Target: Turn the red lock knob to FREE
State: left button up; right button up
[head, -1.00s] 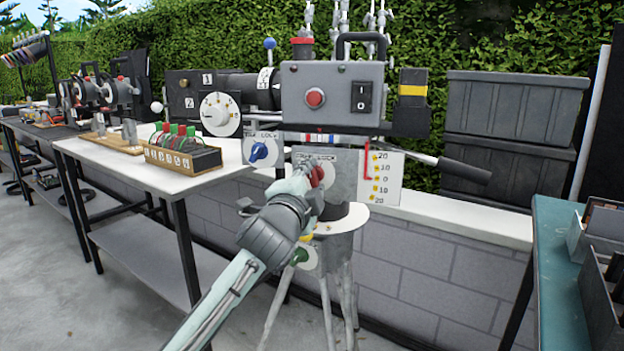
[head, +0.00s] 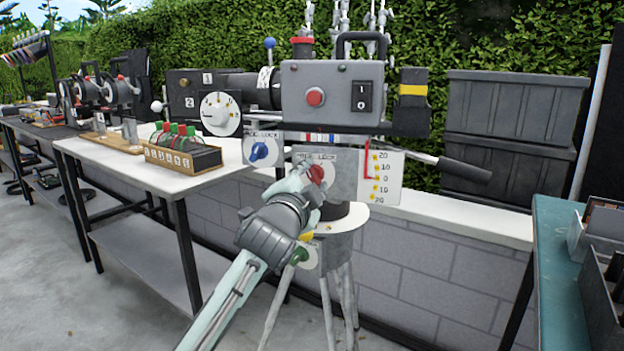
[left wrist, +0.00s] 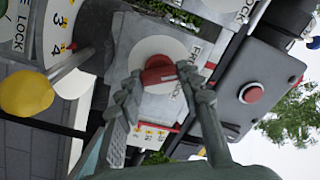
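The red lock knob (head: 317,173) sits on a pale round plate on the front of the grey tripod head, below the control box. It also shows in the left wrist view (left wrist: 158,70), its bar lying roughly across the picture on a white disc. Lettering beside the disc looks like FREE (left wrist: 194,50). My left gripper (left wrist: 159,74) has its fingertips on either side of the knob, spread apart. I cannot tell whether they touch it. In the head view my left gripper (head: 308,186) partly covers the knob plate. My right gripper is not in view.
A blue knob (head: 259,151) sits left of the red one. A scale plate (head: 383,176) and a black-gripped handle (head: 464,173) stand to the right. A yellow knob (left wrist: 26,93) shows in the wrist view. A white table (head: 120,165) stands at left, a teal bench (head: 560,260) at right.

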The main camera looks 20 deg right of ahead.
pick_arm(q)
jog(key=o, duration=0.4)
jog(key=shift+o, duration=0.2)
jog(key=v, duration=1.2)
